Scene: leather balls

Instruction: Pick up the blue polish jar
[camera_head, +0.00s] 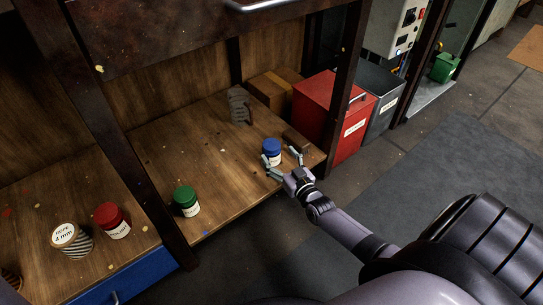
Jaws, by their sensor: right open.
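The blue polish jar (271,149) stands upright on the wooden shelf near its front edge, with a blue lid and a pale label. My right gripper (281,163) is open at the jar, its two fingers spread on the near side of it. One finger is at the jar's lower left and the other at its right. I cannot tell whether either finger touches it. My left gripper is not in view.
A dark post (137,141) rises between. A dark brush-like object (296,141) lies right of the blue jar. A red bin (329,112) stands beyond.

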